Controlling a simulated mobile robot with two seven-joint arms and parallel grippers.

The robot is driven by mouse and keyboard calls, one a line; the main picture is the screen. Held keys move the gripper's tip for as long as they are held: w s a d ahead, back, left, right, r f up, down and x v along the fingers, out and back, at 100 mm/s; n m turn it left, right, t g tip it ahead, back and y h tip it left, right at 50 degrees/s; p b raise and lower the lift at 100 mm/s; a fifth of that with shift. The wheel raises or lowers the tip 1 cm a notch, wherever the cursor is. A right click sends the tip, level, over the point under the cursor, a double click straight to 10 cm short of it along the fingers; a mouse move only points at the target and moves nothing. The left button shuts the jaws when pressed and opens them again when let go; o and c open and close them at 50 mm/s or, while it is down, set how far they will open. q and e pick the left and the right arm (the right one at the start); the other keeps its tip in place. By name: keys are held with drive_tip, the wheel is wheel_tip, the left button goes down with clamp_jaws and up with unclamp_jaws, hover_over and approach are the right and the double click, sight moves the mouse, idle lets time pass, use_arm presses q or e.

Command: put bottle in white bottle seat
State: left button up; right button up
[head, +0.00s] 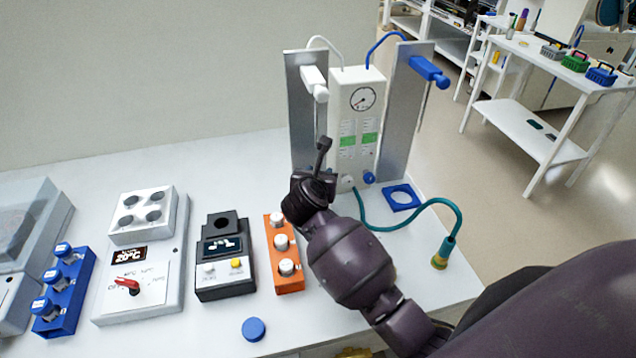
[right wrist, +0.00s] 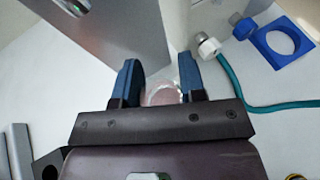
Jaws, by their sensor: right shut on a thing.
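My right gripper (head: 318,165) is in front of the left metal panel, below the white nozzle (head: 314,84). In the right wrist view its blue fingers (right wrist: 160,82) are closed on a pale, partly see-through bottle (right wrist: 163,94). Only a small part of the bottle shows between the fingers; in the head view my gripper and arm hide it. I cannot make out a white bottle seat; the spot below the white nozzle is covered by my gripper. A blue square seat (head: 389,205) with a round hole lies empty below the blue nozzle (head: 430,72). My left gripper is not in view.
A white gauge unit (head: 363,100) stands between two metal panels. A teal hose (head: 410,224) curves over the table to the right. An orange rack (head: 279,240) with white caps, a black device (head: 224,262) and a loose blue cap (head: 253,329) are at left.

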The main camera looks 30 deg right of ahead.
drive_tip(key=shift+w+d, duration=0.1)
drive_tip(key=shift+w, duration=0.2)
drive_tip(key=shift+w+f, duration=0.1)
drive_tip(key=shift+f, duration=1.65)
drive_tip(key=shift+f, duration=0.1)
drive_tip(key=o, duration=1.2)
drive_tip(key=shift+c, duration=0.2)
drive_tip(key=v, duration=1.2)
drive_tip(key=shift+b, duration=0.4)
